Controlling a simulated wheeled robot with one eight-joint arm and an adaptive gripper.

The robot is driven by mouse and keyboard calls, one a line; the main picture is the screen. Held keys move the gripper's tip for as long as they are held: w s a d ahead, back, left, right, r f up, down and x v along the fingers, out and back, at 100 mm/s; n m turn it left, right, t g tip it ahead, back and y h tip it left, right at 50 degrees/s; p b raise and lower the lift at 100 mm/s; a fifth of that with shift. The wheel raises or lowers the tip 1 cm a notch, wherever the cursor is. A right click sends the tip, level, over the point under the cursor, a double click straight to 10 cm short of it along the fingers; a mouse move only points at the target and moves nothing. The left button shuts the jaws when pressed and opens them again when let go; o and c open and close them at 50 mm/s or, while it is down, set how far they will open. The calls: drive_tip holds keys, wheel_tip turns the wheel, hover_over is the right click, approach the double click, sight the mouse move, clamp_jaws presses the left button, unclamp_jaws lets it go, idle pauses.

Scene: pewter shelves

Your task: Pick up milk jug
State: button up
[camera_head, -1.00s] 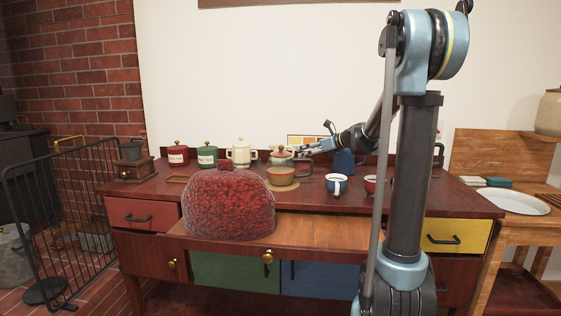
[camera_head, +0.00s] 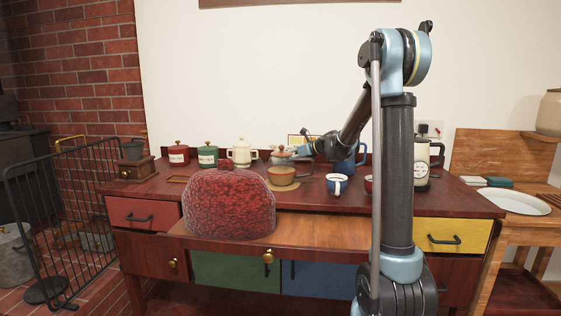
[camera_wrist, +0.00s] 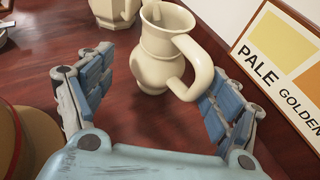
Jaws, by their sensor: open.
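The cream milk jug (camera_wrist: 158,62) stands upright on the dark red tabletop in the wrist view, with its spout toward the top and its handle curving down to the right. My gripper (camera_wrist: 153,66) is open, with one blue-grey finger on each side of the jug's near part. The handle lies close to the right finger; I cannot tell whether they touch. Nothing is held. In the head view my gripper (camera_head: 290,152) is small at the back of the sideboard, and the jug is mostly hidden around it.
A cream lidded pot (camera_head: 241,153) stands left of the gripper, beside green (camera_head: 207,156) and red (camera_head: 178,155) canisters. A "PALE GOLDEN" card (camera_wrist: 285,62) leans close on the right in the wrist view. A blue jug (camera_head: 345,160) stands to the right.

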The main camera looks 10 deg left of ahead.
drive_tip(key=shift+x, duration=1.95)
drive_tip(key=shift+r, duration=0.15)
drive_tip(key=c, duration=1.4)
drive_tip(key=shift+c, duration=0.2)
